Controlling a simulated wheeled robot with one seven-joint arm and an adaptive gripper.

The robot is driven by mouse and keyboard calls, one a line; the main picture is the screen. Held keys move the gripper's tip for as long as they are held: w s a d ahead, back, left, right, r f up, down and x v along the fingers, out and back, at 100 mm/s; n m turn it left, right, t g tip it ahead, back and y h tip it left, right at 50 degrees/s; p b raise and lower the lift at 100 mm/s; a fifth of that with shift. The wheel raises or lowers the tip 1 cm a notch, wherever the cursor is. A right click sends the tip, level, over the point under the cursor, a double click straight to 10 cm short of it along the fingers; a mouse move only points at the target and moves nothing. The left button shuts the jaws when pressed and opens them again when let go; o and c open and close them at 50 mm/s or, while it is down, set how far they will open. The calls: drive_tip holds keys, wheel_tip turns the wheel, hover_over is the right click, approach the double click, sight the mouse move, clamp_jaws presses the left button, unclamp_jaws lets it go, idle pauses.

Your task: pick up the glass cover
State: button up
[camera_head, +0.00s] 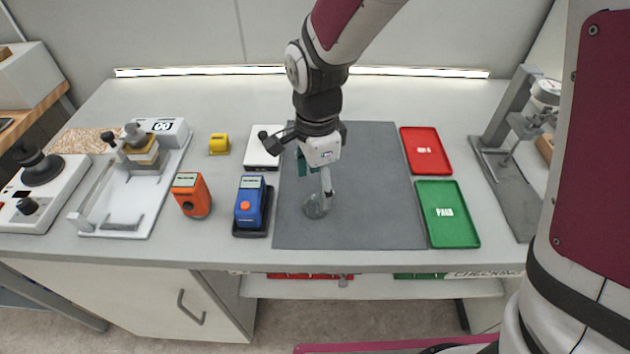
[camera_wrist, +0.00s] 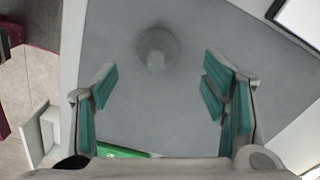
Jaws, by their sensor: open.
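The glass cover (camera_head: 317,206) is a small clear, rounded piece on the grey mat (camera_head: 385,225), toward the mat's front left. In the wrist view the glass cover (camera_wrist: 157,47) shows as a translucent grey disc, beyond the fingertips and between their lines. My gripper (camera_head: 316,180) is above and close to the glass cover in the head view and overlaps its upper edge there. In the wrist view my gripper (camera_wrist: 157,82) has its teal-padded fingers wide apart with nothing between them. I cannot tell the exact gap from fingertips to cover.
A blue device (camera_head: 250,203) stands just left of the mat, with an orange device (camera_head: 191,195) beyond it. A red tray (camera_head: 425,150) and a green tray (camera_head: 447,213) lie on the right. A stand with a gauge (camera_head: 508,125) is at far right. The mat's middle is clear.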

sight(315, 197)
drive_tip(key=f, duration=0.5)
drive_tip(key=shift+s+a, duration=0.1)
drive_tip(key=shift+s, duration=0.2)
drive_tip(key=shift+c, duration=0.2)
drive_tip(key=c, duration=1.2)
